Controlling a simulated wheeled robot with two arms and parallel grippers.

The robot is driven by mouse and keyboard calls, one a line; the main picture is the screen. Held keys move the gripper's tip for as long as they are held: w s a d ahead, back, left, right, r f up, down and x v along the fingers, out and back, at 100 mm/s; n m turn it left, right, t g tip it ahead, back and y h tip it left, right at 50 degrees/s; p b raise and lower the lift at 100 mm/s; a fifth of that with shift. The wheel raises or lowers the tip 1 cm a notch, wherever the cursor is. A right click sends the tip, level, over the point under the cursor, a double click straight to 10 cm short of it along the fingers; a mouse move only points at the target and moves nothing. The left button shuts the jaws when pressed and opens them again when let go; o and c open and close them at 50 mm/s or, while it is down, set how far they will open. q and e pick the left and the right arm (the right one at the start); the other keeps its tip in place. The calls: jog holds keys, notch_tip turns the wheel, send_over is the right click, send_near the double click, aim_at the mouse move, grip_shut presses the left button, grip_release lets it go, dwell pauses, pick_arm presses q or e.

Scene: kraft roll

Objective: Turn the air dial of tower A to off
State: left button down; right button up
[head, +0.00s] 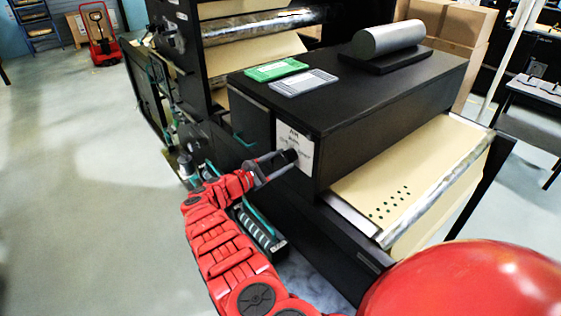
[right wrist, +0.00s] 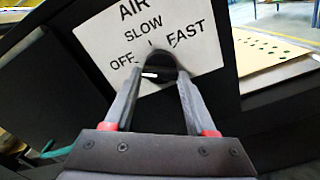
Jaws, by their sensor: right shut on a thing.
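The air dial (right wrist: 156,66) is a round black knob on a white label plate (right wrist: 185,30) marked AIR, SLOW, OFF and FAST. The plate (head: 301,139) also shows in the head view, on the end face of a black machine housing. My right gripper (head: 283,160) is shut on the dial, one finger on each side of it in the right wrist view. A short white line on the dial lies nearly level in that view. I cannot tell exactly which mark it points at. No tower letter is readable. My left gripper is not in view.
A green card (head: 275,69), a grey card (head: 303,82) and a grey roll (head: 388,37) on a black base sit on the housing. Kraft paper (head: 400,170) runs out to the right. A red pallet truck (head: 101,38) stands far back left, with open floor before it.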

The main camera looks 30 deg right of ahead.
jog(key=o, duration=1.4)
jog(key=shift+c, duration=0.2)
jog(key=shift+a, duration=0.1)
jog(key=s+a+b, duration=0.1)
jog(key=a+b, duration=0.4)
jog(key=a, duration=1.2)
jog(key=shift+s+a, duration=0.15)
